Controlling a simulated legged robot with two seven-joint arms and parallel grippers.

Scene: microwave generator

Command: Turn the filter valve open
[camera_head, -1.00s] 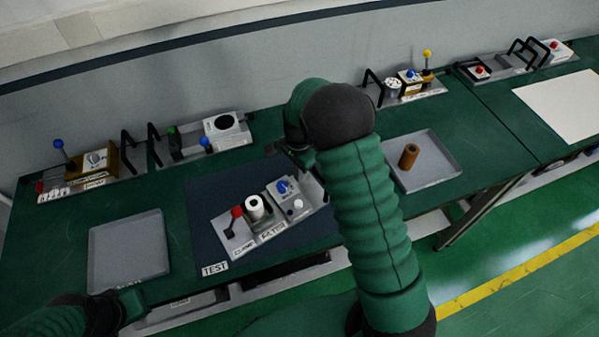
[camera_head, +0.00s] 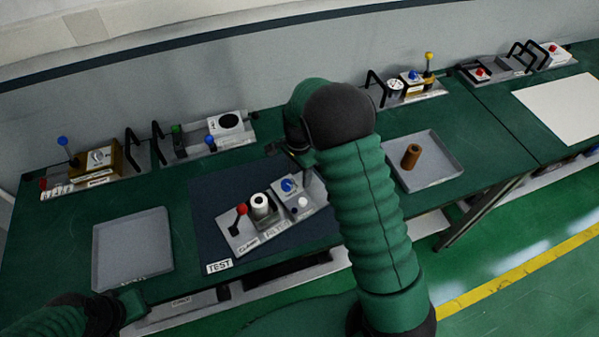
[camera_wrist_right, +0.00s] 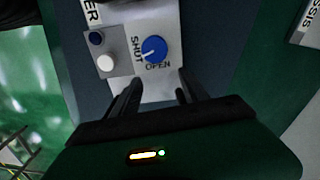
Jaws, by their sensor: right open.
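The filter valve is a blue round knob (camera_head: 288,185) on the grey fixture on the TEST mat. In the right wrist view the knob (camera_wrist_right: 153,50) has a white mark on its left part, nearer the SHUT lettering, with OPEN printed below it. My right gripper (camera_wrist_right: 155,88) is open, its two dark fingers apart, pointing toward the knob, with nothing between the tips. The knob lies just beyond the tips; contact is not visible. In the head view my right forearm hides much of that gripper. My left gripper (camera_head: 132,303) is at the lower left, its fingers unclear.
Beside the knob are a white button (camera_wrist_right: 105,63), a white cylinder (camera_head: 260,206) and a red-tipped clamp lever (camera_head: 241,210). An empty grey tray (camera_head: 132,250) lies left; another (camera_head: 436,165) holds a brown cylinder (camera_head: 411,156). Fixtures with handles line the back.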

